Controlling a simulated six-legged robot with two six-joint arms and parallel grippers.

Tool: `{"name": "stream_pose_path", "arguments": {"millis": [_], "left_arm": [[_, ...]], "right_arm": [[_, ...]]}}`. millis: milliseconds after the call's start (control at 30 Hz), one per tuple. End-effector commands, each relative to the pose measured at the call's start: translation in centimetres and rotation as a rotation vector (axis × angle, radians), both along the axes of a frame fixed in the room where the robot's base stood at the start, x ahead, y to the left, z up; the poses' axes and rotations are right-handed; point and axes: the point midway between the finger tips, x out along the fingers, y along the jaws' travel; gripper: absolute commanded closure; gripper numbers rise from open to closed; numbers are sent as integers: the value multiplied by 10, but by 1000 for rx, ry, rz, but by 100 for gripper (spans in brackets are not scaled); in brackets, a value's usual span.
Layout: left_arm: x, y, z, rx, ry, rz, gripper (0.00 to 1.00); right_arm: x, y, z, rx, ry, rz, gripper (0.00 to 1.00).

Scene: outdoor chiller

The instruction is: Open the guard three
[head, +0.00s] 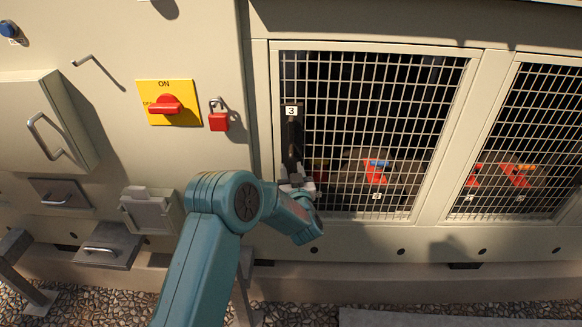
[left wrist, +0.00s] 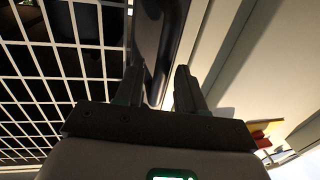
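Guard three (head: 380,120) is a wire-mesh panel in a cream frame, and it looks shut. Its black upright handle (head: 294,135) is on the left edge, below a white label "3" (head: 291,111). My left gripper (head: 294,178) is at the lower end of this handle. In the left wrist view, the left gripper's fingers (left wrist: 159,76) are apart, with the dark handle (left wrist: 158,40) between them. My right gripper is not in view.
A second mesh panel (head: 525,140) is to the right. On the left are a yellow plate with a red switch (head: 164,105), a red padlock (head: 218,121) and a protruding box with a handle (head: 45,125). Red valves (head: 376,172) show behind the mesh. Gravel lies below.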

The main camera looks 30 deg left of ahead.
Motion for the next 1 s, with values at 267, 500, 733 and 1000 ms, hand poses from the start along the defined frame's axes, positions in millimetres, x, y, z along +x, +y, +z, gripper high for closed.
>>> {"name": "stream_pose_path", "arguments": {"millis": [267,500,733,1000], "left_arm": [[10,10,0,-1,-1,1,61],[10,10,0,-1,-1,1,84],[10,10,0,-1,-1,1,100],[7,6,0,-1,-1,10,100]], "right_arm": [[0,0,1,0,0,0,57],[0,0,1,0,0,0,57],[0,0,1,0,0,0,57],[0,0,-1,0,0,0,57]]}}
